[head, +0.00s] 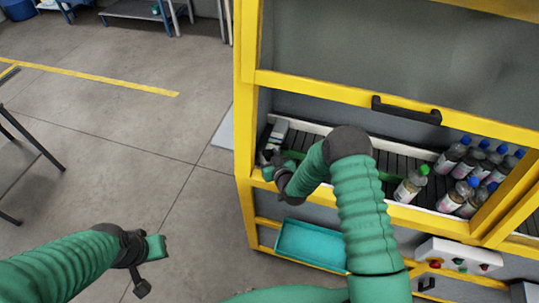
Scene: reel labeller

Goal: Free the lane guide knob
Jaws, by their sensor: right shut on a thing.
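My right gripper (268,160) reaches through the machine's open front to the left end of the conveyor (400,165). It is shut on a small dark thing there, which I take to be the lane guide knob; the fingers and wrist hide most of it. My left gripper (152,268) hangs over the bare floor at lower left, away from the machine. Its jaw gap is not clear.
Several bottles with blue caps (464,174) stand at the conveyor's right end. The yellow frame (246,120) borders the opening. Below are a teal tray (300,243) and a button box (458,256).

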